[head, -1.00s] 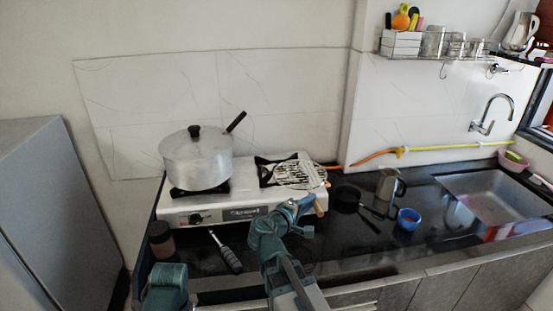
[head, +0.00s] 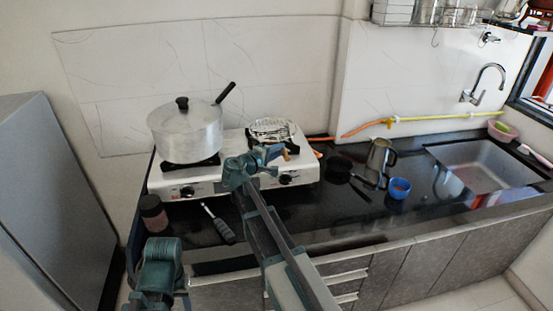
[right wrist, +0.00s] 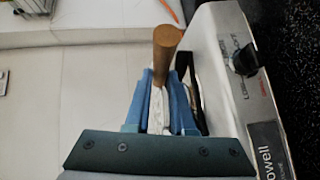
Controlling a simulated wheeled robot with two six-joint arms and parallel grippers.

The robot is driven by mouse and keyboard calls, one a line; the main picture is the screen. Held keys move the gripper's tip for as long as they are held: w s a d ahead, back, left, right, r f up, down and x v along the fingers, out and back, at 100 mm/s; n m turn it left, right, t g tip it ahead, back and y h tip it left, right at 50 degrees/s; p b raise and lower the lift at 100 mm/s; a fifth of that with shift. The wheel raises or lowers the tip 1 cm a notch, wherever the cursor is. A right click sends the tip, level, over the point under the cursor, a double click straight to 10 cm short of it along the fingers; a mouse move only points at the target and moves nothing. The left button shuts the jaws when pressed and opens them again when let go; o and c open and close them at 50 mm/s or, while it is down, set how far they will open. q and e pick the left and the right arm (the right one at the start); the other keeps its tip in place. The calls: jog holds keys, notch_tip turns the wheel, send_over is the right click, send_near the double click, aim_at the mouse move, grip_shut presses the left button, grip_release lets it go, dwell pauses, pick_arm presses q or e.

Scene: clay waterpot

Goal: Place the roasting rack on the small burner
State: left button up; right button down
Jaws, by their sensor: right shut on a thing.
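The roasting rack (head: 271,128), a round wire mesh with a wooden-ended handle (head: 293,149), is over the right-hand burner of the white stove (head: 222,178). I cannot tell whether it rests on the burner. My right gripper (head: 274,154) is shut on its handle at the stove's front. In the right wrist view, the blue fingers (right wrist: 161,104) close around a pale part of the handle, and the wooden end (right wrist: 166,47) sticks out beyond them. The mesh is not clear there. Part of my left arm shows at the lower left in the head view; its gripper does not show.
A lidded pot (head: 187,131) stands on the left burner. A dark jar (head: 153,213) and a black-handled tool (head: 219,223) lie in front of the stove.

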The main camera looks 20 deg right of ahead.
jog(key=f+b, duration=0.1)
jog(key=f, duration=0.1)
jog(key=w+f+b, duration=0.1)
jog(key=b, duration=0.1)
jog(key=shift+w+f+b, duration=0.1)
jog(key=shift+f+b, duration=0.2)
jog(key=shift+f, duration=0.05)
jog(key=shift+f, duration=0.1)
jog(key=c, duration=0.8)
grip_release()
jog(key=shift+o, duration=0.2)
